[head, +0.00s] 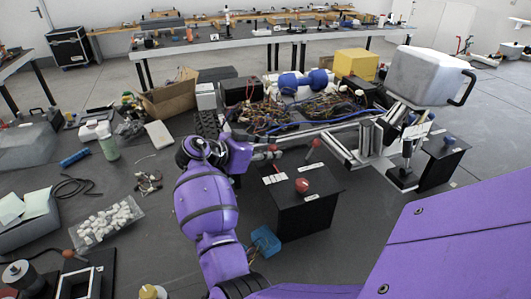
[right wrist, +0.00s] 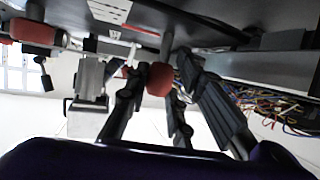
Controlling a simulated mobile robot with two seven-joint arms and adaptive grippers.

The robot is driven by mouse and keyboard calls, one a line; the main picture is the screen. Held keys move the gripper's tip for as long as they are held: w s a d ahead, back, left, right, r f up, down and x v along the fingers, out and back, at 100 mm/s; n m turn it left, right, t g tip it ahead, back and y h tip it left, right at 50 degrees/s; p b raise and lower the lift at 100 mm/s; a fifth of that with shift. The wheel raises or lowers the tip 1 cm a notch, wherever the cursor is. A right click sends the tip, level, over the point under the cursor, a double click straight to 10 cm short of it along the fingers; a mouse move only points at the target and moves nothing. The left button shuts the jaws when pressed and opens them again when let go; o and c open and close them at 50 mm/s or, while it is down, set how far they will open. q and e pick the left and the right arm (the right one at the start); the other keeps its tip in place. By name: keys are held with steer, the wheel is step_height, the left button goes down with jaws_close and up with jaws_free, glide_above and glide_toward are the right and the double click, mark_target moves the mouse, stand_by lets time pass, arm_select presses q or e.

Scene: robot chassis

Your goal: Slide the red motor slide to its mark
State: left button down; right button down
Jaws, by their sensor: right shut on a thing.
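A black box-shaped stand (head: 305,218) is in the middle of the head view. A round red knob (head: 302,185) sits on its top, and a red-tipped lever (head: 316,143) rises at its far edge. My right gripper (head: 266,153) reaches to the stand's far left side and is shut on a small red handle (head: 272,148). In the right wrist view, the red handle (right wrist: 160,80) on its thin stem is between the dark fingers. I cannot tell which red part is the motor slide, and I cannot make out its mark. My left gripper is not in view.
White labels (head: 275,179) lie on the stand's top. Another red knob (right wrist: 32,31) shows at the left of the right wrist view. Behind the stand are tangled wires (head: 285,113) and metal rails (head: 340,148). A blue block (head: 265,240) is on the floor by my arm.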

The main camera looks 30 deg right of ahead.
steer(key=c, duration=1.5)
jaws_free()
steer(key=shift+a, duration=0.1)
steer(key=v, duration=1.2)
steer(key=shift+r, duration=0.1)
steer(key=shift+s, duration=0.15)
